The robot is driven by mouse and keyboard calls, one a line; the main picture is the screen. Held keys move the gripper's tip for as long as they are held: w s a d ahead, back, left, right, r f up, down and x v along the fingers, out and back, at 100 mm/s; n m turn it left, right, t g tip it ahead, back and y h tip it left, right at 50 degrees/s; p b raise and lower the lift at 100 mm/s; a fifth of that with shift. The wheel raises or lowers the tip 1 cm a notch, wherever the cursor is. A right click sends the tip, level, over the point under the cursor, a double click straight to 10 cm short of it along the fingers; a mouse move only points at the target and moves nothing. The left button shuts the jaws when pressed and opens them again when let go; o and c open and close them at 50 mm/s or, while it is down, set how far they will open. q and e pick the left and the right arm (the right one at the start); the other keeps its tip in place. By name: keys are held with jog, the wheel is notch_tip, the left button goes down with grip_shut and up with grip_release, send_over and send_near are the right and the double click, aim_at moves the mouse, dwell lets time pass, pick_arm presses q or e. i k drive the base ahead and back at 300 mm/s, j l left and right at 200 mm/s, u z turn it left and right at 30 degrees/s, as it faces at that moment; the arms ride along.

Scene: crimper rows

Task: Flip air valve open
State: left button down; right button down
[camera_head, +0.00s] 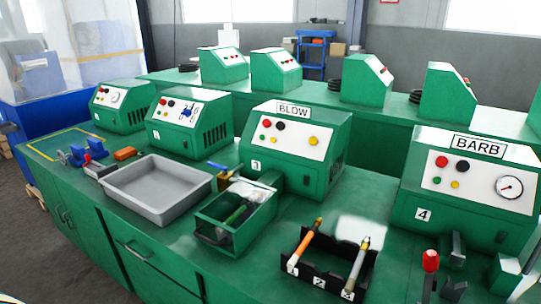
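The lever lies nearly level, slanting across the top of the fitting; I cannot tell whether the valve is open or shut. A blue knob-like part (187,111) also shows on the front of the green box to the left (190,125). Neither of my grippers is in view, and nothing touches the brass fitting.
A grey tray (122,188) and a green open bin (207,233) with tools sit in front. A black rack (303,268) holds two handled tools. The BARB box (465,190) stands at the right. Blue clamp-like parts (80,155) lie at the left. Bench top between bin and rack is clear.

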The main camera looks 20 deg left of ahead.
aim_at(224, 170)
jog(key=j+z, duration=0.45)
jog(key=k+j+z, duration=0.15)
jog(key=j+z, duration=0.25)
jog(key=k+j+z, duration=0.1)
jog(key=j, duration=0.25)
jog(key=k+j+z, duration=0.15)
jog(key=j, duration=0.25)
jog(key=k+j+z, duration=0.1)
jog(key=j, duration=0.25)
jog(key=k+j, duration=0.15)
jog(key=j, duration=0.15)
jog(key=k+j, duration=0.2)
jog(key=j, duration=0.15)
jog(key=k+j, duration=0.15)
jog(key=j, duration=0.15)
jog(key=z, duration=0.05)
